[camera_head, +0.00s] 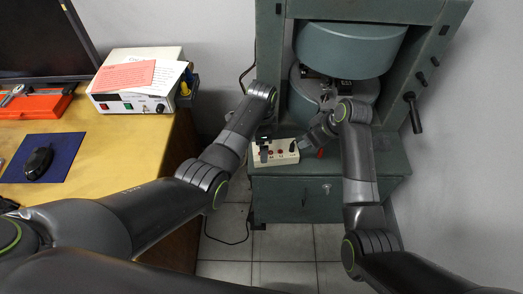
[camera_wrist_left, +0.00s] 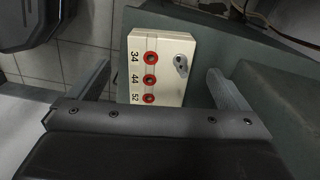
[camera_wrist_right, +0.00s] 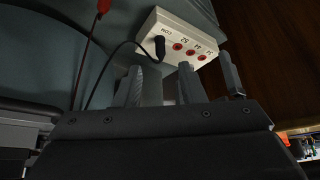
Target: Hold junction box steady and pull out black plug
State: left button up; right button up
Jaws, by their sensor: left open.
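The junction box (camera_head: 264,159) is a cream box on the green ledge of the magnet stand. In the left wrist view the box (camera_wrist_left: 150,30) shows red-ringed sockets marked 34, 44 and 52. My left gripper (camera_wrist_left: 158,80) is open, one finger on either side of the box; contact is unclear. The black plug (camera_wrist_right: 159,46) stands in the COM socket, its black cable trailing left. My right gripper (camera_wrist_right: 159,75) is partly open and empty, its fingertips short of the plug. In the head view the right gripper (camera_head: 304,143) is at the box's right end.
The green magnet (camera_head: 350,50) rises behind the box, and a crank handle (camera_head: 412,112) sticks out at right. A red lead (camera_wrist_right: 88,45) hangs beside the black cable. A wooden desk (camera_head: 95,210) with a power supply (camera_head: 135,103) stands at left.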

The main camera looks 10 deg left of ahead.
pick_arm(q)
jog(key=shift+f, duration=2.7)
jog(key=c, duration=1.3)
pick_arm(e)
jog(key=shift+o, duration=0.3)
pick_arm(q)
jog(key=shift+o, duration=0.2)
pick_arm(e)
jog(key=shift+o, duration=0.2)
jog(key=shift+w+a+r, duration=0.1)
jog(key=shift+w+a, duration=0.1)
notch_tip(320, 180, up, 5)
jog(key=n+g+h, duration=0.3)
jog(key=n+h, duration=0.2)
jog(key=n, duration=0.4)
send_over(293, 144)
jog(key=shift+f, duration=6.05)
jog(key=shift+s, duration=0.1)
